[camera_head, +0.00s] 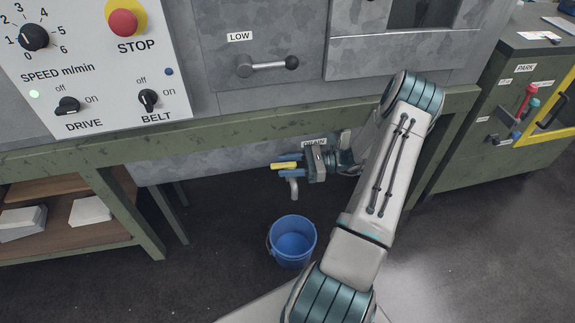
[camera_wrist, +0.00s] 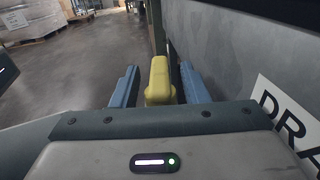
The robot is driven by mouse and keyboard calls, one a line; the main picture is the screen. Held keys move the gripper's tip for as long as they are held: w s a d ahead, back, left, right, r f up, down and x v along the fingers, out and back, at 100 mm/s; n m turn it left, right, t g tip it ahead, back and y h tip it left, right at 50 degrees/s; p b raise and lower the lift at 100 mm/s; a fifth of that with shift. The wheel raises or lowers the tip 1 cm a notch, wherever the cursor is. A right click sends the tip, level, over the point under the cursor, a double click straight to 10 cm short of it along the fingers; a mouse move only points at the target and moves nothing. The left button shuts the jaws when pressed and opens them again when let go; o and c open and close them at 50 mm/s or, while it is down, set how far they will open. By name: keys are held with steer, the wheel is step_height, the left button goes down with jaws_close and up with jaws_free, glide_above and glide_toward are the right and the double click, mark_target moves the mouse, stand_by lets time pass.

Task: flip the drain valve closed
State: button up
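The drain valve's yellow lever (camera_head: 283,165) sticks out to the left under the machine's green beam. The valve's grey spout (camera_head: 294,189) points down below it. My gripper (camera_head: 291,166) is at the lever, with one blue finger on each side of it. In the wrist view, the yellow lever (camera_wrist: 160,82) stands between the two blue fingers of my gripper (camera_wrist: 158,88), with narrow gaps showing on both sides. The fingers are open around the lever. The valve body is mostly hidden behind my gripper.
A blue bucket (camera_head: 291,241) stands on the floor below the spout. The green beam (camera_head: 230,132) runs just above my gripper. A DRAIN label (camera_head: 314,142) is on the grey panel close behind it. A wooden shelf (camera_head: 60,215) is at the left.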

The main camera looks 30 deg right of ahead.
stand_by(0.3)
steer(key=m+t+h+b, duration=0.1)
steer(key=m+t, duration=0.1)
steer(key=m+t+h+b, duration=0.2)
steer(key=t, duration=0.1)
steer(key=shift+f, duration=0.2)
steer(key=m+t+h+b, duration=0.2)
steer(key=t+h+b, duration=0.1)
steer(key=shift+w+d+m+h, duration=0.15)
steer(key=shift+m+h, duration=0.15)
steer(key=shift+m, duration=0.1)
steer(key=p+v, duration=0.5)
steer(key=v, duration=0.8)
steer(key=s+a+r+n+g+p, duration=0.1)
steer(key=a+r+n+g+p, duration=0.6)
steer(key=r, duration=0.6)
steer(key=s+a+r+n+g+h+p, duration=0.1)
steer(key=s+a+r+n+g+p, duration=0.1)
steer(key=a+r+n+g+p, duration=0.6)
step_height(320, 180, up, 6)
steer(key=a+n+p, duration=0.1)
steer(key=a+n, duration=0.1)
steer(key=a, duration=0.1)
steer(key=shift+s+n+h+p, duration=0.2)
steer(key=shift+n+h+p, duration=0.1)
steer(key=shift+r, duration=0.1)
